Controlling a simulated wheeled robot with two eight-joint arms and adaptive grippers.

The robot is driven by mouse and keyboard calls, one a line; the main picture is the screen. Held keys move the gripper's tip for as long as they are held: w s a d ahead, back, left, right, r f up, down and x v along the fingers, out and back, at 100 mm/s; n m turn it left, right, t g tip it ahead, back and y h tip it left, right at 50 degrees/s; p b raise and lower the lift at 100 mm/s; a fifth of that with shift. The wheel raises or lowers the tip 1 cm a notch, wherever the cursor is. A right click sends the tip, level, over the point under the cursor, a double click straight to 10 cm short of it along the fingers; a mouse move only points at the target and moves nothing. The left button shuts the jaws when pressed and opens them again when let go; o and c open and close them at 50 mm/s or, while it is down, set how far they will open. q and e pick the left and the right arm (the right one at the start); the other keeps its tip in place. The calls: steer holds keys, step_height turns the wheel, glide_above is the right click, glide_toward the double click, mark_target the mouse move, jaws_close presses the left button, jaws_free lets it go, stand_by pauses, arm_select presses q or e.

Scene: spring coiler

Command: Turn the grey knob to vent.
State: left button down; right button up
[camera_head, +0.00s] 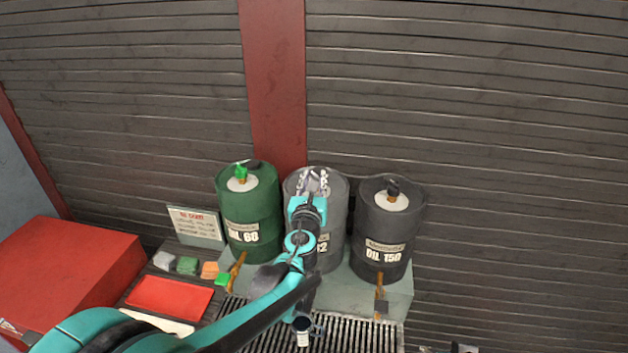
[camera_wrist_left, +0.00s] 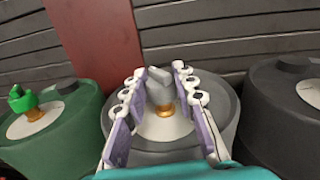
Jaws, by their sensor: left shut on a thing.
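The grey knob (camera_wrist_left: 160,88) stands on a brass stem on the pale round plate on top of the grey drum (camera_wrist_left: 218,100). The drum also shows in the head view (camera_head: 335,255), partly behind my left arm. My left gripper (camera_wrist_left: 164,84) reaches over the drum top with a finger on each side of the knob, shut on it. In the head view the gripper (camera_head: 314,182) covers most of the knob. Any markings on the plate are too small to read. My right gripper is not in view.
A green drum (camera_head: 255,205) with a green knob stands close on the left, a black drum (camera_head: 375,230) close on the right. Below are taps, a slatted grate (camera_head: 345,335), a sign (camera_head: 195,225), a red tray (camera_head: 170,296) and a red box (camera_head: 75,262).

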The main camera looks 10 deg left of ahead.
arm_select(q)
steer(key=m+h, duration=0.1)
steer(key=h, duration=0.1)
steer(key=m+h, duration=0.1)
steer(key=h, duration=0.1)
steer(key=m+h, duration=0.2)
steer(key=shift+a+g+h, duration=0.3)
steer(key=m+g+h, duration=0.1)
steer(key=m+h, duration=0.2)
steer(key=shift+w+g+h+b, duration=0.1)
steer(key=shift+g+h+b, duration=0.2)
steer(key=shift+h+b, duration=0.1)
steer(key=m+g+h, duration=0.3)
steer(key=h, duration=0.1)
steer(key=shift+m+g, duration=0.3)
steer(key=shift+d+m+g+h, duration=0.1)
steer(key=shift+m+g+h, duration=1.45)
steer(key=shift+g, duration=0.45)
steer(key=c, duration=1.2)
jaws_free()
steer(key=shift+d, duration=0.1)
steer(key=v, duration=1.2)
steer(key=shift+w, duration=0.15)
